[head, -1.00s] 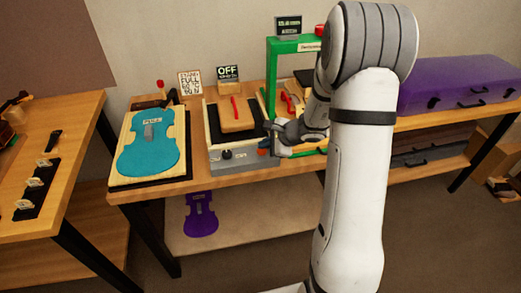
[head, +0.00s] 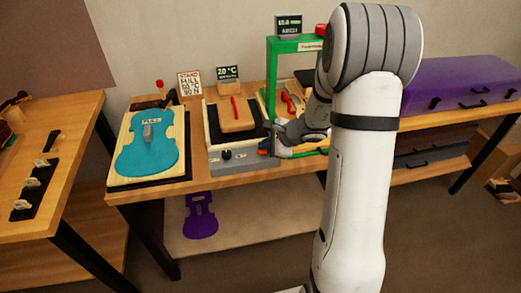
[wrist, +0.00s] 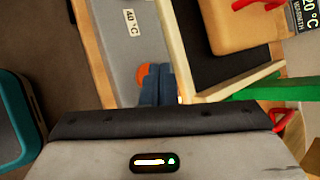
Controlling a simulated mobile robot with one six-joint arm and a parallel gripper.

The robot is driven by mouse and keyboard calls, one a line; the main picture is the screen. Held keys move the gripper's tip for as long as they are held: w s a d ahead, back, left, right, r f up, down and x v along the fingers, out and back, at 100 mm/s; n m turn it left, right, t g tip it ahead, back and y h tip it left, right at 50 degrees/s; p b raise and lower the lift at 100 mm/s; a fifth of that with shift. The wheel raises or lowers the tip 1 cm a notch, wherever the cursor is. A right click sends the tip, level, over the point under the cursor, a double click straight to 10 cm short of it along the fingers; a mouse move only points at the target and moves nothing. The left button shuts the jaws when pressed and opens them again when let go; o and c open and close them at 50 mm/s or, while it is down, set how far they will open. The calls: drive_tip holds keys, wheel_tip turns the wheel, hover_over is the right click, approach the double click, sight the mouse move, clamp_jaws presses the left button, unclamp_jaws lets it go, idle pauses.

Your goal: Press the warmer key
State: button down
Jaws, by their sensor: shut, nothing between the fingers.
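The warmer (head: 216,140) is a box with a black top and a grey front panel, standing on the bench. Its display (head: 228,73) reads 20 °C, and the display's edge also shows in the wrist view (wrist: 308,14). An orange key (wrist: 142,72) on the grey panel (wrist: 112,45) is partly hidden behind my fingertips. A 40 °C label (wrist: 130,20) is on the same panel. My gripper (head: 266,148) is shut and empty, its blue fingertips (wrist: 157,85) right at the key. I cannot tell if they still touch it.
A wooden block with a red handle (head: 235,104) lies on the warmer. A green press frame (head: 270,75) stands behind and right of my gripper. A teal violin plate (head: 147,155) lies on the left. A purple case (head: 460,85) is at the right.

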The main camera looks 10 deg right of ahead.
sight(265, 151)
drive_tip(key=shift+r, duration=0.15)
drive_tip(key=shift+r+p, duration=1.9)
drive_tip(key=shift+r, duration=1.1)
drive_tip(key=s+a+r+n+g, duration=0.2)
drive_tip(key=s+a+r+n, duration=0.35)
drive_tip(key=s, duration=0.25)
drive_tip(key=s+d+r+n+g+h, duration=0.1)
drive_tip(key=s+d+r+n+h, duration=0.1)
drive_tip(key=s+n, duration=0.4)
drive_tip(key=s+d+r+n+g+h, duration=0.1)
drive_tip(key=s+r+n+h, duration=0.3)
drive_tip(key=s, duration=0.9)
drive_tip(key=d+n, duration=0.1)
drive_tip(key=n, duration=0.2)
drive_tip(key=shift+s+d+r, duration=0.15)
drive_tip(key=shift+s+d, duration=0.05)
drive_tip(key=shift+s, duration=0.1)
